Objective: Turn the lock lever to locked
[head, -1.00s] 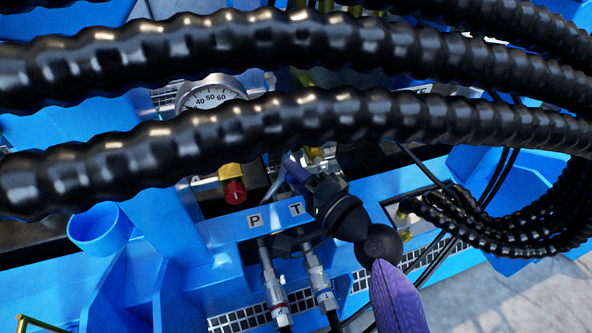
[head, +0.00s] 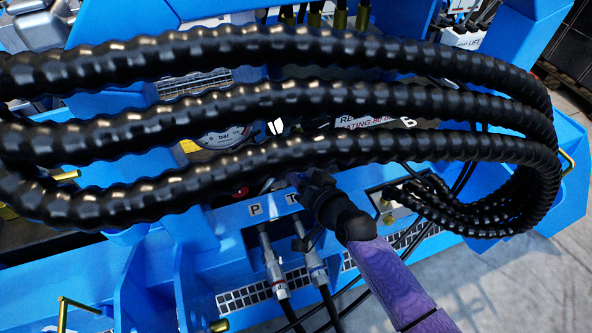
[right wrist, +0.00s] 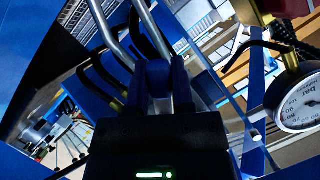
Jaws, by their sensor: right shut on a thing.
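My right gripper (head: 296,182) reaches up from the bottom right of the head view. Its tips are behind the lowest black hose, just above the T label. Two bent metal pipes (right wrist: 109,35) run just beyond the fingers. My left gripper is not in view.
Thick black ribbed hoses (head: 420,148) cross in front of the blue machine frame (head: 195,262) and hide much of it. A pressure gauge (right wrist: 301,104) is right of the gripper in the wrist view. Hose couplings (head: 273,268) sit below the P and T labels.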

